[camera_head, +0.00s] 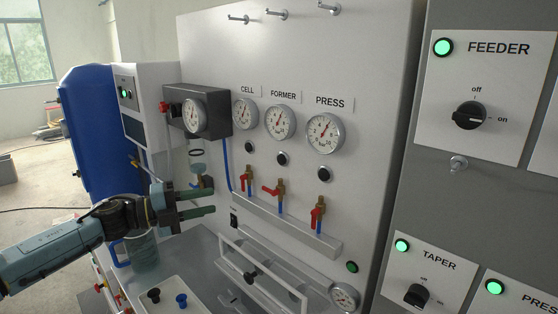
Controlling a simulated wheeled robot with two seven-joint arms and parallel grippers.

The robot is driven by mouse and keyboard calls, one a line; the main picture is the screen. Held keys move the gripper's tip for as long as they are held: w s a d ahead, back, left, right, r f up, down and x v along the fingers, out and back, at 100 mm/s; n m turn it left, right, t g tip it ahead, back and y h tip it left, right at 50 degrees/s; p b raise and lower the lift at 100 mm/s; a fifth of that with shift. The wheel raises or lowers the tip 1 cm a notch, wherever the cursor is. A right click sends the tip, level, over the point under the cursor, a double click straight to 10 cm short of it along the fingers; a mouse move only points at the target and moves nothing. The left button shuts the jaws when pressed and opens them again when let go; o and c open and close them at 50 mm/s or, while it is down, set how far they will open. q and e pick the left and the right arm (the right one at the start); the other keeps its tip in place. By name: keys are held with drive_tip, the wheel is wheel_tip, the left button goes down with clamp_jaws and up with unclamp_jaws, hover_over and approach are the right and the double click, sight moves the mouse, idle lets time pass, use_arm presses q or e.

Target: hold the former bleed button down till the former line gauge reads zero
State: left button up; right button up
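The former line gauge (281,121) is the middle of three round white dials on the light panel, under the label FORMER. Its needle stands off the vertical, but its figures are too small to read. A dark round button (282,158) sits just below this gauge; it carries no readable label. My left gripper (213,201) reaches in from the left with its two teal fingers apart and nothing between them. It is left of and lower than the button, not touching it. My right gripper is not in view.
Similar gauges marked CELL (245,113) and PRESS (325,133) flank it, each with a dark button below. Red-handled valves (272,188) stand on a ledge (290,228) under the buttons. A dark box with another gauge (194,116) juts out above my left gripper.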

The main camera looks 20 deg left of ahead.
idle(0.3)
use_arm(q)
clamp_jaws()
idle(1.6)
